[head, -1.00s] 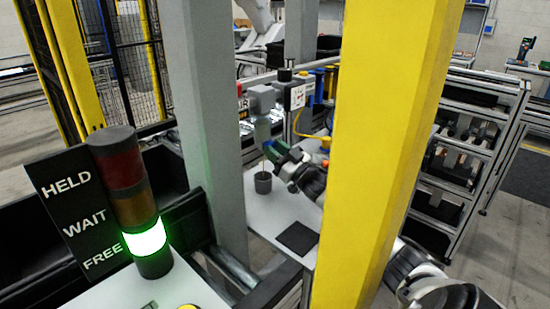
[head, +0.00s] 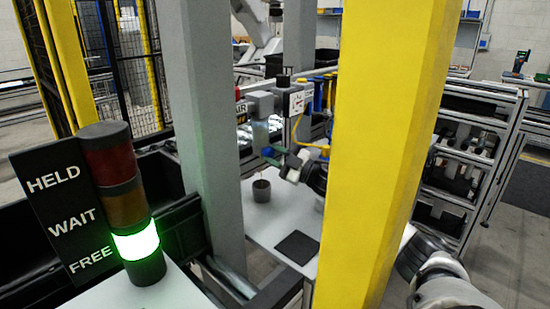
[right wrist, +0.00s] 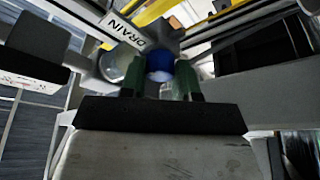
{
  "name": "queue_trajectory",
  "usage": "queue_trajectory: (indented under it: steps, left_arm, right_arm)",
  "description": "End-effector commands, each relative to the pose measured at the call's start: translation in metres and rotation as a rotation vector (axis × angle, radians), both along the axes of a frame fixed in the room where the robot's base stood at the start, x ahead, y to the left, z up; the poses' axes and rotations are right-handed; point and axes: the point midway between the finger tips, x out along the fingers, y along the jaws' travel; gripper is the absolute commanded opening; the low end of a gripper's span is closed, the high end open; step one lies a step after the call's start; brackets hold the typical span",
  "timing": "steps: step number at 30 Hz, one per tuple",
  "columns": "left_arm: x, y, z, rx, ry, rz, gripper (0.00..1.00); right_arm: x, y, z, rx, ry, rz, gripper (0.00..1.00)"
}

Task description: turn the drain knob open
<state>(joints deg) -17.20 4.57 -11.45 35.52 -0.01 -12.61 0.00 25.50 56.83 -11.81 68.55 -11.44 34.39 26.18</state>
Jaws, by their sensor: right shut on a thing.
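The blue drain knob (right wrist: 158,68) sits under the filter unit, beside a white DRAIN label (right wrist: 128,30) in the right wrist view. My right gripper (right wrist: 159,80) has its green fingers on either side of the knob, shut on it. In the head view my right gripper (head: 272,154) is at the bottom of the clear bowl (head: 260,132), which hangs below the grey filter body (head: 260,103). The knob is not clear there. A small dark cup (head: 262,194) stands on the bench below, with something brownish inside. My left gripper is out of view.
A yellow post (head: 385,150) hides part of my right arm, and a grey post (head: 203,130) stands left of the filter. A light tower (head: 133,246) glows green beside FREE. A dark square pad (head: 297,247) lies on the pale bench (head: 262,228).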

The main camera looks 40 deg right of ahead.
Motion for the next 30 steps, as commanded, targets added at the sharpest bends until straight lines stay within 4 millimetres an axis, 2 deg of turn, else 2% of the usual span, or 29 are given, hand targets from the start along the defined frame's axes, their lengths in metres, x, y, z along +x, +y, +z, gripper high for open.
queue_trajectory:
  steps: [15,16,20,21,30]
  left_arm:
    - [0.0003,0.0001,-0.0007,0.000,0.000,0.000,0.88]
    - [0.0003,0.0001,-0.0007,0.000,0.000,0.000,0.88]
    - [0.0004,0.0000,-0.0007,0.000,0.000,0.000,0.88]
    - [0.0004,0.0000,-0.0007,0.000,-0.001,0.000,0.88]
    - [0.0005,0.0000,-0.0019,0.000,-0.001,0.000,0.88]
  right_arm:
    - [-0.0001,0.0001,-0.0010,-0.021,0.000,-0.001,0.07]
    - [-0.0001,0.0001,-0.0010,-0.021,0.000,-0.001,0.34]
    - [0.0000,0.0000,-0.0008,-0.020,0.000,0.000,0.54]
    - [0.0000,0.0000,-0.0007,-0.019,0.000,0.000,0.56]
    - [-0.0018,-0.0008,-0.0015,-0.019,0.000,0.000,0.56]
